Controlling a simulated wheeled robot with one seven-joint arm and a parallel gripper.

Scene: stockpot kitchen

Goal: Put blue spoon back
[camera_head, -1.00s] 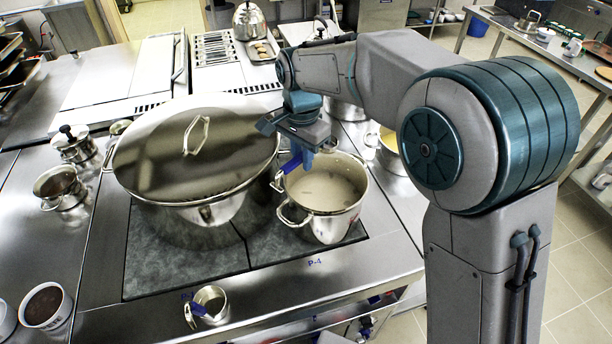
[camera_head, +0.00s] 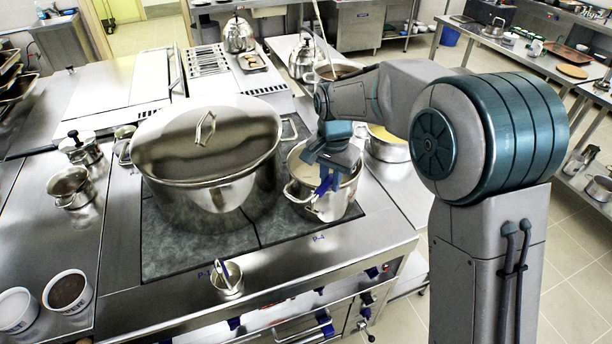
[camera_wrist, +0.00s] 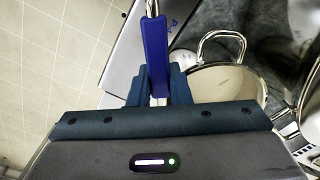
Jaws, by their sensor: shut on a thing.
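My gripper (camera_head: 331,168) is shut on the handle of the blue spoon (camera_head: 325,186). In the wrist view the blue handle (camera_wrist: 155,50) stands between my fingers (camera_wrist: 157,88), with bare metal beyond it running out of the frame; the spoon's far end is hidden. In the head view the gripper and spoon are in front of the open steel pot (camera_head: 346,204) on the right of the stove, overlapping its near rim; I cannot tell if they touch it. The pot's side handle (camera_wrist: 222,40) shows beside the spoon in the wrist view.
A large lidded stockpot (camera_head: 205,192) stands left of the open pot. A small steel cup (camera_head: 229,287) with something upright in it stands at the counter's front edge. A yellow-filled pot (camera_head: 388,150) is behind right. Bowls (camera_head: 68,292) and small pots (camera_head: 68,187) are at left.

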